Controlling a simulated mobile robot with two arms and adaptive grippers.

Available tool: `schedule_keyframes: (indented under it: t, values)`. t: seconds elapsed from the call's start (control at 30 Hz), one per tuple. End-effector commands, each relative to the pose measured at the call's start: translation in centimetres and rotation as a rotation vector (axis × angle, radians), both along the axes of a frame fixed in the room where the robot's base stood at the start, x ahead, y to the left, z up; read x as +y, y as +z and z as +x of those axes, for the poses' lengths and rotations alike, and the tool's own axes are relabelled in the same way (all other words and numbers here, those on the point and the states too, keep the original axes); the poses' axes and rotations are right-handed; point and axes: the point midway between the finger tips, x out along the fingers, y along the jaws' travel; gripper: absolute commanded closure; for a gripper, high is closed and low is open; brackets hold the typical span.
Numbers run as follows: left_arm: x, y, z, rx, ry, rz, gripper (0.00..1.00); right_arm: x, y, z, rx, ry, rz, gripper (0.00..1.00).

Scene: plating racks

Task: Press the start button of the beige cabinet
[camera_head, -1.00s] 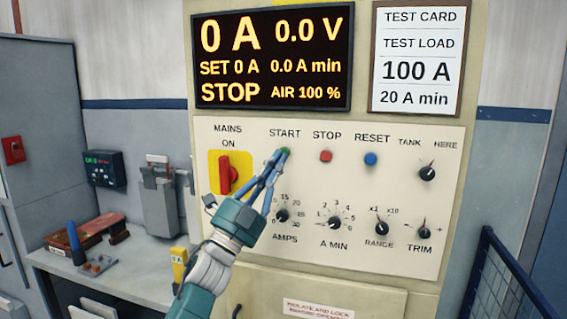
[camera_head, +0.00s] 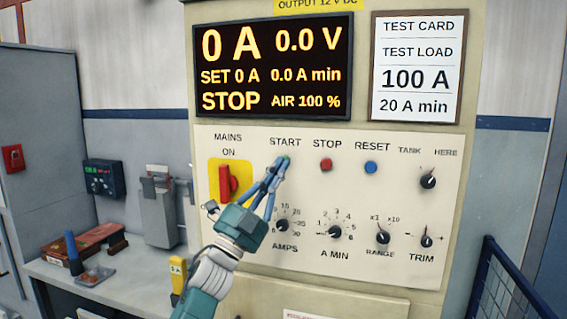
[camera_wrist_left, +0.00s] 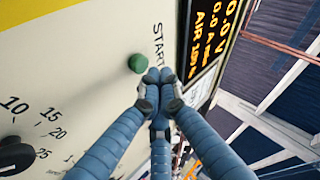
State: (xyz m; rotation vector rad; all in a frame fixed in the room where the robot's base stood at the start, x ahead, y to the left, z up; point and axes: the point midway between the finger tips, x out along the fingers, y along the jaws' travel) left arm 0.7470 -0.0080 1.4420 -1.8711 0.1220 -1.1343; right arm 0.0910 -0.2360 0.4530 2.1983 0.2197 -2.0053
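The beige cabinet (camera_head: 450,215) stands in front of me with a pale control panel. Its green start button (camera_head: 286,159) sits under the word START, left of a red stop button (camera_head: 326,164) and a blue reset button (camera_head: 371,167). My left gripper (camera_head: 280,167) has its blue fingers drawn together, empty, with the tips at the start button and partly over it in the head view. In the left wrist view the green button (camera_wrist_left: 137,63) shows whole, just beside the fingertips (camera_wrist_left: 158,78); I cannot tell whether they touch it. My right gripper is not in view.
The display (camera_head: 272,68) reads 0 A, 0.0 V and STOP. A red mains switch (camera_head: 228,182) on yellow is close left of my fingers. Black knobs (camera_head: 335,231) line the panel below. A bench (camera_head: 120,282) stands left, a blue mesh guard (camera_head: 495,285) right.

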Motion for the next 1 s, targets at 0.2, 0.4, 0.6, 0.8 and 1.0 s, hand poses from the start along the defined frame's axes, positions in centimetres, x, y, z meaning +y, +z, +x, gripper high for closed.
schedule_keyframes:
  t: [0.2, 0.4, 0.6, 0.8, 1.0]
  values:
    - [0.01, -0.02, 0.0, 0.0, 0.0, 0.0, 1.0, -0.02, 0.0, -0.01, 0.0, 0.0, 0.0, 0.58]
    - [0.02, -0.02, 0.01, 0.0, 0.0, 0.0, 1.0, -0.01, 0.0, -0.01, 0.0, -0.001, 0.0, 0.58]
    - [0.0, -0.03, 0.02, 0.0, 0.0, 0.0, 1.0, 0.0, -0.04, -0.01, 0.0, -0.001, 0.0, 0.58]
    - [-0.18, -0.14, 0.52, 0.0, 0.0, 0.0, 1.0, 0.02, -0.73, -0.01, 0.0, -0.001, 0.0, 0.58]
    - [-0.26, 0.05, 0.78, 0.0, 0.0, 0.0, 1.0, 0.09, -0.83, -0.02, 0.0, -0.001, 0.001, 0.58]
